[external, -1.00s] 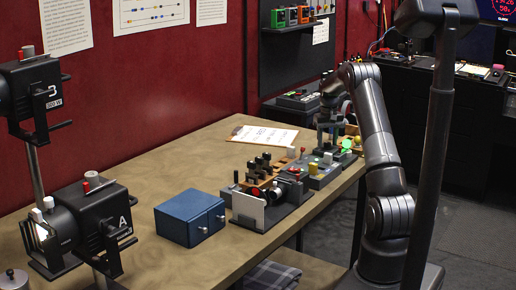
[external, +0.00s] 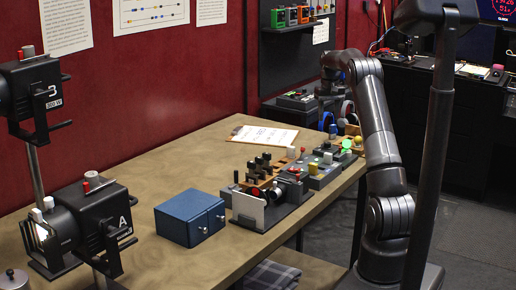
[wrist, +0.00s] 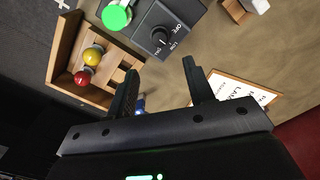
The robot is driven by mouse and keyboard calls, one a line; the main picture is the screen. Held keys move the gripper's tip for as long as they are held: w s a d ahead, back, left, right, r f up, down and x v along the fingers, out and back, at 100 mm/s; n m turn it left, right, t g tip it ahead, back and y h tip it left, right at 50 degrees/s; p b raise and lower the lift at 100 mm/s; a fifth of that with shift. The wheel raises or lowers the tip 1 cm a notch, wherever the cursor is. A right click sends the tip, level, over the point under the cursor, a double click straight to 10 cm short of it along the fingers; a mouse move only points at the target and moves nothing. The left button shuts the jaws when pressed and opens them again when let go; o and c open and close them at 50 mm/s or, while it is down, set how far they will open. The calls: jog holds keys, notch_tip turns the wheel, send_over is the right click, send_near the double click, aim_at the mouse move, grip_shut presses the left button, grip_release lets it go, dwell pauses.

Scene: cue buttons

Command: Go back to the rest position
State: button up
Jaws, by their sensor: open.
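My gripper (wrist: 160,68) is open and empty in the wrist view, its two dark fingers apart with tabletop between them. In the external view my gripper (external: 330,92) is raised above the far end of the bench and is hard to make out against the dark shelf. A lit green button (external: 346,145) sits on the cue console below it. The green button also shows at the top of the wrist view (wrist: 117,16), beside a black box with an off/on knob (wrist: 165,38).
A wooden tray (wrist: 62,52) holds a yellow ball (wrist: 93,55) and a red ball (wrist: 81,78). A clipboard (external: 262,138) lies flat behind the console. A blue box (external: 185,215) and lamps (external: 85,225) stand nearer. Bare bench lies at middle left.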

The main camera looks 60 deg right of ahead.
dwell(0.5)
jog(key=s+a+r+n+t, duration=0.1)
jog(key=a+r, duration=0.3)
jog(key=a, duration=0.6)
jog(key=s+a+r+n+t+h, duration=0.1)
jog(key=a+r, duration=0.3)
jog(key=a, duration=0.6)
jog(key=s+a+r+n+t, duration=0.1)
jog(key=a+r, duration=0.3)
jog(key=a, duration=0.7)
jog(key=s+a+f+n+t, duration=0.1)
jog(key=s+a+f+n, duration=0.1)
jog(key=s+a, duration=0.7)
jog(key=s+a+f+n+t+y, duration=0.1)
jog(key=s+a+f, duration=0.3)
jog(key=s+a, duration=0.6)
jog(key=shift+a+n+t, duration=0.3)
jog(key=shift+a+n, duration=0.2)
jog(key=shift+n, duration=0.2)
